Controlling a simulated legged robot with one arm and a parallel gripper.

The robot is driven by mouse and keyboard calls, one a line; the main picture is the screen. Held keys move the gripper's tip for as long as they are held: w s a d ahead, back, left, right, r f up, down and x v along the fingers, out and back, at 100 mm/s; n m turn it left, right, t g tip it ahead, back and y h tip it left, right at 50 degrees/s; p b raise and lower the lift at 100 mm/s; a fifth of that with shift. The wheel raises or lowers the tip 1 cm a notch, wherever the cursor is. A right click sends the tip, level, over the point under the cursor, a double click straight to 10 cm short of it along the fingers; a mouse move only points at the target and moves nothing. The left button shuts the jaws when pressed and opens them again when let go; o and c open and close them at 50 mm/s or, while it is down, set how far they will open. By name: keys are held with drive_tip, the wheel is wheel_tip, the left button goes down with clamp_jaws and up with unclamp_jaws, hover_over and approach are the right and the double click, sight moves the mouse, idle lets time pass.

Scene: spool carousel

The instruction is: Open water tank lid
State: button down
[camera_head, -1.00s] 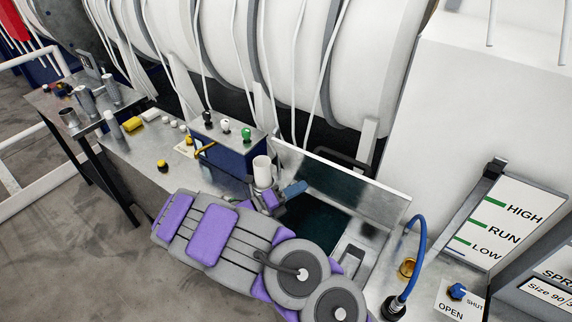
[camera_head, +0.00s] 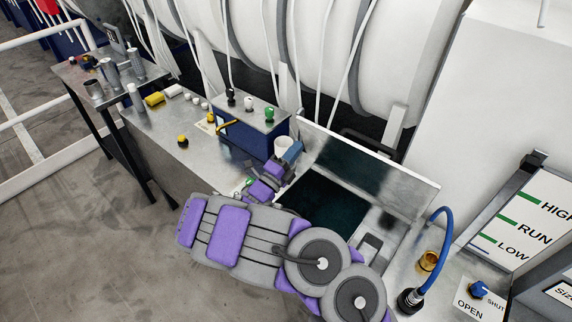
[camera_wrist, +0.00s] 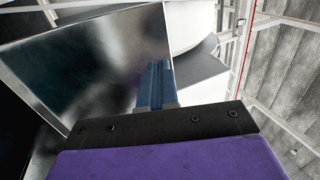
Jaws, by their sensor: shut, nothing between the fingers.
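The water tank lid (camera_head: 385,180) is a flat metal panel standing raised, tilted back, along the rear edge of the tank. The dark square tank opening (camera_head: 325,203) is uncovered in front of it. My gripper (camera_head: 293,152) has blue fingers, shut and empty. It is at the left end of the opening, in front of a white cup (camera_head: 281,146), and looks apart from the lid. In the wrist view the lid's shiny face (camera_wrist: 95,60) fills the left side, beside the shut blue fingers (camera_wrist: 157,85). My arm hides the front edge of the opening.
A blue box (camera_head: 252,136) with coloured knobs stands left of the tank. A blue hose (camera_head: 437,225) and a brass fitting (camera_head: 428,262) are at right, near the OPEN/SHUT valve (camera_head: 478,289). Large white spools (camera_head: 320,50) stand behind.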

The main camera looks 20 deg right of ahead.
sight(315, 131)
drive_tip(key=x, duration=0.6)
drive_tip(key=shift+s+d+f+b, duration=0.25)
drive_tip(key=shift+s+d+b, duration=0.1)
drive_tip(key=shift+d+b, duration=0.05)
drive_tip(key=shift+a, duration=0.6)
drive_tip(key=w+d+r+g+y+p, duration=0.2)
drive_tip(key=w+d+p, duration=0.4)
drive_tip(key=d+p, duration=0.3)
drive_tip(key=shift+d+r+g+y, duration=0.3)
drive_tip(key=shift+d+r+y, duration=0.25)
drive_tip(key=shift+r+y, duration=0.3)
drive_tip(key=shift+w+a, duration=0.1)
